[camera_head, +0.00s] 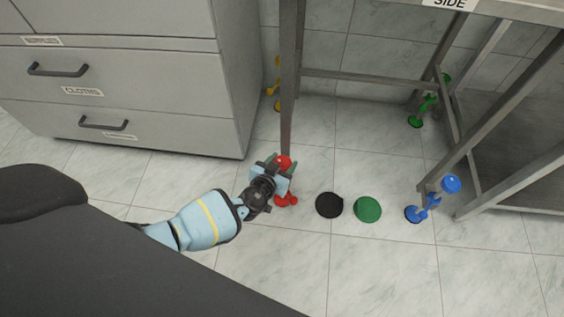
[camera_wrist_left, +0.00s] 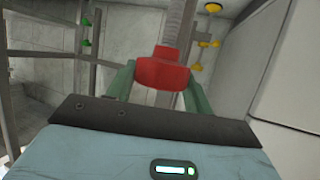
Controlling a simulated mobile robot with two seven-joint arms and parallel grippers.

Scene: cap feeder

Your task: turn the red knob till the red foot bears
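The red knob (camera_head: 284,161) is at the lower end of the near left table leg (camera_head: 288,100). The red foot (camera_head: 286,201) shows below it at floor level, partly hidden by my gripper; I cannot tell whether it bears on the floor. My left gripper (camera_head: 275,172) is at the knob. In the left wrist view the red knob (camera_wrist_left: 162,70) sits between the two green fingers of my left gripper (camera_wrist_left: 162,82), which appear to touch its sides. My right gripper is not in view.
A grey drawer cabinet (camera_head: 120,80) stands close on the left. A black disc (camera_head: 329,205) and a green disc (camera_head: 367,209) lie on the floor to the right. The other legs have a blue foot (camera_head: 414,214), a green foot (camera_head: 416,121) and yellow parts (camera_head: 277,104).

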